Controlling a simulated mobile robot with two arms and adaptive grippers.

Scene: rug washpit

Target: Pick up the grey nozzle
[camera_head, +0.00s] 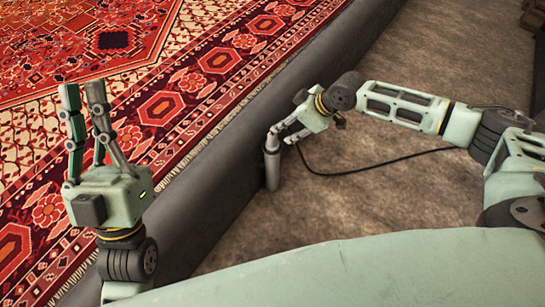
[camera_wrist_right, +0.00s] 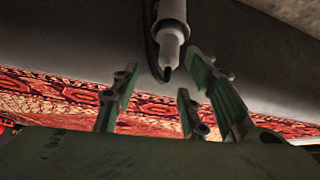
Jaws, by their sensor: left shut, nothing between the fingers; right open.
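The grey nozzle (camera_head: 271,168) is a slim cylinder standing about upright beside the dark kerb, with a narrower, lighter top. In the right wrist view the nozzle (camera_wrist_right: 172,25) comes down from the top edge, its narrow tip pointing towards the gap between the fingers. My right gripper (camera_head: 279,134) is open at the nozzle's upper end, and its spread fingers also show in the right wrist view (camera_wrist_right: 163,90). I cannot tell whether they touch it. My left gripper (camera_head: 82,88) is shut and empty, fingers pointing up, in front of the rug.
A red patterned rug (camera_head: 170,105) with a fringed edge lies left of the dark kerb (camera_head: 215,180). A thin black hose (camera_head: 375,163) curves across the brown floor (camera_head: 400,205) on the right. Much of that floor is clear.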

